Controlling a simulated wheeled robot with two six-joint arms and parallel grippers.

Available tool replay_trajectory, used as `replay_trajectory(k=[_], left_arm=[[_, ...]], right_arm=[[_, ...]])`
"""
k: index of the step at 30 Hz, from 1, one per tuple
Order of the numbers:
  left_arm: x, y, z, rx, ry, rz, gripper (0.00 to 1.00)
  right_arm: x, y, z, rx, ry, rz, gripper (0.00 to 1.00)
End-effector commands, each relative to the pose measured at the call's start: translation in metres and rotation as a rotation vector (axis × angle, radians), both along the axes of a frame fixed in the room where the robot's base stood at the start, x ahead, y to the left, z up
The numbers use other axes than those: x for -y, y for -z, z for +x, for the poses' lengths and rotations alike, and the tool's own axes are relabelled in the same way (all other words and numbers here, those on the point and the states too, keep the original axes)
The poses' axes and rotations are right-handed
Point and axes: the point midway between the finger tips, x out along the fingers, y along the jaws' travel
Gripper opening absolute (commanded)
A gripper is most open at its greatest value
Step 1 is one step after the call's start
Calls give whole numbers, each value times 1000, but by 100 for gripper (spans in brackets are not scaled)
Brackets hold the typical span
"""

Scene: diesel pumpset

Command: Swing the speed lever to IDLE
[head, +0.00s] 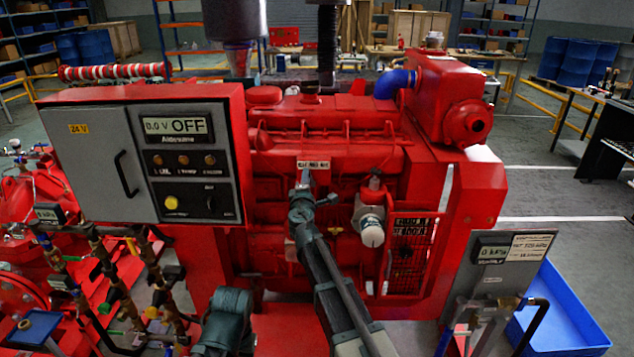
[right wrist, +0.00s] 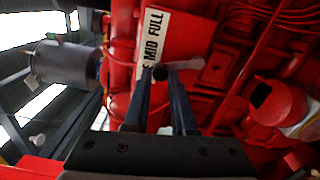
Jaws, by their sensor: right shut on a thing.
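The speed lever (right wrist: 186,64) shows in the right wrist view as a short pale rod running right from between my fingertips. My right gripper (right wrist: 160,88) is shut on its end. In the head view my right gripper (head: 303,187) reaches the red engine's front, just below the white speed label (head: 313,165), and hides most of the lever. In the right wrist view the label (right wrist: 152,40) reads MID and FULL; its IDLE end is largely covered by a finger. The lever's end lies beside the label's lower, partly covered part. My left gripper is not in view.
A white-and-red filter (head: 372,228) sits close right of my right gripper. The control panel (head: 190,165) stands to the left, with brass pipework below it. A kPa gauge box (head: 500,250) and a blue bin (head: 565,310) are at lower right.

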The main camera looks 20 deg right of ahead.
Motion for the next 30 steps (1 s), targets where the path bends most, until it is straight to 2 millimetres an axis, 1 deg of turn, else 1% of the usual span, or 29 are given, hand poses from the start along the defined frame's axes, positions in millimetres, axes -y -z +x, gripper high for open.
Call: replay_trajectory(k=[8, 18, 30], left_arm=[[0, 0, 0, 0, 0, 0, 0], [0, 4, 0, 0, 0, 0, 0], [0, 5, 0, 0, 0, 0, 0]], right_arm=[[-1, 0, 0, 0, 0, 0, 9], [-8, 4, 2, 0, 0, 1, 9], [-9, 5, 2, 0, 1, 2, 9]])
